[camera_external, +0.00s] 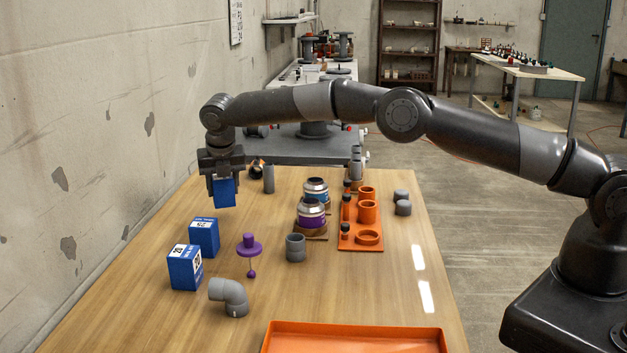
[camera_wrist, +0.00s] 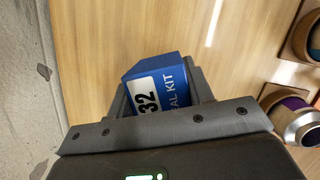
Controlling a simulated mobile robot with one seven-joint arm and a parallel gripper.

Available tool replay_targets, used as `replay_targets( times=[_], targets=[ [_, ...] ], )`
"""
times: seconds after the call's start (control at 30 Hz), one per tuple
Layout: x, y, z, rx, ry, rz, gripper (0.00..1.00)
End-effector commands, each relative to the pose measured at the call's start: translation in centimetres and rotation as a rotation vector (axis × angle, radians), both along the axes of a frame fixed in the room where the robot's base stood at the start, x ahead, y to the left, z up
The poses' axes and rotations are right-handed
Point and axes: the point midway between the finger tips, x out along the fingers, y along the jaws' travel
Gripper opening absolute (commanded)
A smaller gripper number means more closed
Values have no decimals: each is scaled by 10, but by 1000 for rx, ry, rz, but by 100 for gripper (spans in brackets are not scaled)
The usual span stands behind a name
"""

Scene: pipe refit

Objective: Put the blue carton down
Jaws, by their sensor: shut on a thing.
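My gripper (camera_external: 222,178) is shut on a blue carton (camera_external: 224,194) and holds it over the far left part of the wooden table (camera_external: 330,290). In the wrist view the blue carton (camera_wrist: 178,74) sits between the fingers, with a white label reading 32 and part of the words "AL KIT". Its underside is hidden in the wrist view, and the external view does not clearly show its height above the table. Two other blue cartons with white labels stand on the table nearer the camera, one in front (camera_external: 185,268) and one just behind it (camera_external: 204,237).
A purple knobbed part (camera_external: 248,246), a grey elbow (camera_external: 229,296) and a grey coupling (camera_external: 295,248) stand near the cartons. Metal canisters (camera_external: 312,213) and an orange rack (camera_external: 362,240) are to the right. An orange tray (camera_external: 350,338) lies at the front. The wall borders the left.

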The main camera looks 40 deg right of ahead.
Motion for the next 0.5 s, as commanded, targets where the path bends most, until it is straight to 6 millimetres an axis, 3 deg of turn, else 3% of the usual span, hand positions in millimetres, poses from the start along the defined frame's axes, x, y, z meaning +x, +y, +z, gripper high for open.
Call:
replay_targets(
  times=[0.17, 0.33, 0.5],
  targets=[
    [0, 1, -13, -2, 2, 0, 24],
    [0, 1, -38, 0, 1, 0, 24],
    [0, 1, -40, 0, 0, 0, 24]
  ],
)
